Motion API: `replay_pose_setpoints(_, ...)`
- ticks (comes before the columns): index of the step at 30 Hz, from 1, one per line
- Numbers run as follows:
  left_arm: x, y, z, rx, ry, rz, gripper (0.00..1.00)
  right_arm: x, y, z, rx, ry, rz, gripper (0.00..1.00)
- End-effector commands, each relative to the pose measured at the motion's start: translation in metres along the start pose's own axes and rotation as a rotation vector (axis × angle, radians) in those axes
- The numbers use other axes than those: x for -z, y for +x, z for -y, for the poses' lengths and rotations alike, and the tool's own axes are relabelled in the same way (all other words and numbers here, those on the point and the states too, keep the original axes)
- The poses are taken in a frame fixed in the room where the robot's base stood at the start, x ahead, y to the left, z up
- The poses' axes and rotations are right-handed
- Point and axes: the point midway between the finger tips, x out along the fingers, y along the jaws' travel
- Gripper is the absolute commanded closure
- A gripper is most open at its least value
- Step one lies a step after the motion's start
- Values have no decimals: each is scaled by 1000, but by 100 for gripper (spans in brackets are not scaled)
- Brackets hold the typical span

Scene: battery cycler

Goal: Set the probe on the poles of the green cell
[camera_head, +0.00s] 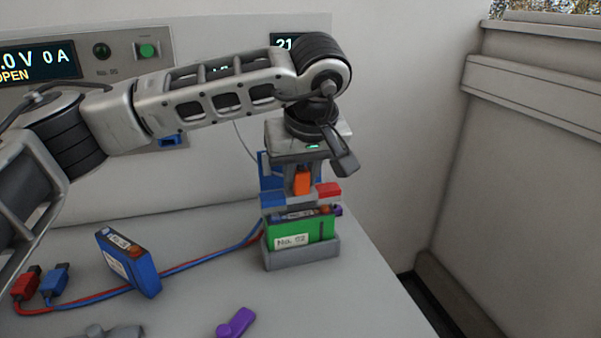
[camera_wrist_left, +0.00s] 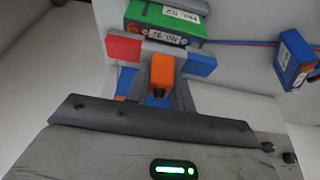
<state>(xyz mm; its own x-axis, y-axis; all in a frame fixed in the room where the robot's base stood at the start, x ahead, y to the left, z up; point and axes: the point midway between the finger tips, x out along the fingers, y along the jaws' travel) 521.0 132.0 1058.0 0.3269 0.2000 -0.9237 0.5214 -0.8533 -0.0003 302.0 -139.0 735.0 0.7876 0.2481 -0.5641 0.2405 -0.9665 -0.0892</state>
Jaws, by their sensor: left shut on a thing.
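The green cell (camera_head: 301,231) stands in a grey holder (camera_head: 301,256) and has a white label with "No. 02". It also shows at the top of the left wrist view (camera_wrist_left: 168,31). My left gripper (camera_head: 303,183) points down above it and is shut on the orange grip of the probe (camera_head: 302,181). The probe has a grey crossbar with a red block (camera_wrist_left: 124,47) at one end and a blue block (camera_wrist_left: 201,63) at the other. The crossbar is close over the cell's top. I cannot tell whether it touches the poles.
A blue cell (camera_head: 130,264) stands tilted on the table at the left. Red (camera_head: 26,284) and blue (camera_head: 54,281) plugs with cables lie beside it. A purple piece (camera_head: 235,323) lies in front. A panel with displays is behind; a wall is at the right.

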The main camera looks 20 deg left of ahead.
Motion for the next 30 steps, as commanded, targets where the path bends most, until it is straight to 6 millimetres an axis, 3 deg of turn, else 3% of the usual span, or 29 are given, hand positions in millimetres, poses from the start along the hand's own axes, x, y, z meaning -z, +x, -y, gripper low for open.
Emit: replay_pose_setpoints(30, -3, 8, 0, -1, -1, -1, 100, -3, 3, -1, 0, -4, -4, 58)
